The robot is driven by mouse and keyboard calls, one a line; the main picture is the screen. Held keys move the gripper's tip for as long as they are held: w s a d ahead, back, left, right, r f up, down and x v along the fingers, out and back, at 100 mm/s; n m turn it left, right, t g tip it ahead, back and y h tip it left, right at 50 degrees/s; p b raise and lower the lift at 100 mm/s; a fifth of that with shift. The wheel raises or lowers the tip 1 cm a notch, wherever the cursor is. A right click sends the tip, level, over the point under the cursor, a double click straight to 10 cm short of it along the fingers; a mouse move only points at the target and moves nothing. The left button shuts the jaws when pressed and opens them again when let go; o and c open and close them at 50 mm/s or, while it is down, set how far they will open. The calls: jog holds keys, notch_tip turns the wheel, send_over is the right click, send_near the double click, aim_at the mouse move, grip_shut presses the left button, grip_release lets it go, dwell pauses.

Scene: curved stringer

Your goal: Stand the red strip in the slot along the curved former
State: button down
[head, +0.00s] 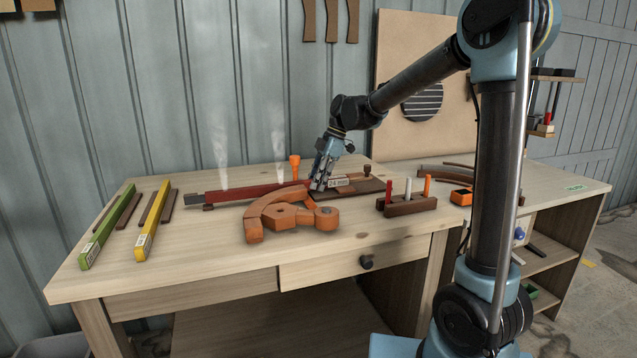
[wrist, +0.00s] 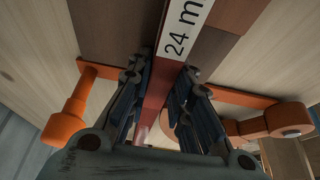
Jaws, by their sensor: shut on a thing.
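The red strip (head: 247,191) runs lengthwise behind the orange curved former (head: 262,214), with thin white steam rising above it. Its white label reads "24 m" and shows to the right of my gripper (head: 318,183). In the wrist view the red strip (wrist: 153,110) lies between the two fingers of my gripper (wrist: 158,98), which is shut on it. The label (wrist: 184,27) is just beyond the fingers. Whether the strip touches the surface below is unclear. The slot along the former cannot be made out; the fingers and strip hide part of the area.
An orange upright handle (head: 295,166) stands behind the strip. A dark board (head: 372,186) lies to the right. A rack with coloured pegs (head: 407,206) is at the front right. Green (head: 107,227) and yellow (head: 152,222) strips lie left. The front left tabletop is clear.

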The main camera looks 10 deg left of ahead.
jog(key=shift+s+d+f, duration=0.15)
jog(key=shift+s+f, duration=0.2)
dwell(0.3)
jog(key=c, duration=1.4)
grip_release()
jog(key=shift+o, duration=0.3)
jog(key=shift+a+f, duration=0.15)
jog(key=shift+a, duration=0.05)
jog(key=shift+w+f, duration=0.35)
jog(key=shift+w, duration=0.2)
jog(key=shift+s+d+r, duration=0.1)
jog(key=shift+r, duration=0.1)
jog(key=shift+s+r, duration=0.1)
jog(key=shift+r, duration=0.05)
jog(key=shift+r, duration=0.1)
